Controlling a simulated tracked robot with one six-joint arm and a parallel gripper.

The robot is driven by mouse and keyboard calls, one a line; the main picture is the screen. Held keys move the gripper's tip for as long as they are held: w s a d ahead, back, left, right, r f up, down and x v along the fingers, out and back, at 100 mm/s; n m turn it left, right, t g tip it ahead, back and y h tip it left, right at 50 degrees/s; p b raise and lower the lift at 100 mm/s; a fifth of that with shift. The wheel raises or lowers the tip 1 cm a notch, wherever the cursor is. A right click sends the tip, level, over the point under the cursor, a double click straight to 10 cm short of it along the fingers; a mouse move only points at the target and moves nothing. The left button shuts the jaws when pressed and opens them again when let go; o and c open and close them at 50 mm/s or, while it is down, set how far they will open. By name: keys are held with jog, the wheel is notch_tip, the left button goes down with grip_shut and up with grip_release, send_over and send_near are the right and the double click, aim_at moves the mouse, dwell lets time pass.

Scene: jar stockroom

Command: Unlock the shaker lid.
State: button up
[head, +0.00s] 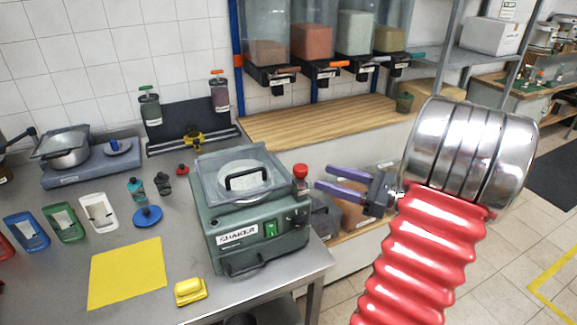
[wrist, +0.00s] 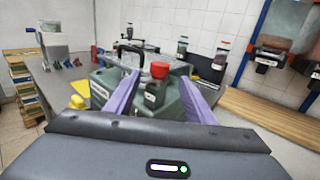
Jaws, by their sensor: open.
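The green shaker (head: 262,228) stands at the right end of the steel bench, with its clear lid (head: 222,165) down over the top and a black handle on the lid. A red knob (head: 300,171) stands at the shaker's right rear corner. My gripper (head: 324,178) is open, with its two purple fingers pointing left toward the knob from the right. In the wrist view the red knob (wrist: 160,69) shows ahead, between the fingers (wrist: 160,88) and beyond or near their tips. I cannot tell whether the fingers touch anything.
A yellow mat (head: 127,272) and a yellow block (head: 190,291) lie left of the shaker. A blue round lid (head: 147,216) and small bottles stand behind them. Dispensers (head: 312,42) hang above a wooden shelf (head: 330,115) at the back. Floor is free at the right.

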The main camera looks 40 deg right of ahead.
aim_at(301, 176)
jog(key=x, duration=1.3)
jog(key=shift+c, duration=0.6)
jog(key=c, duration=1)
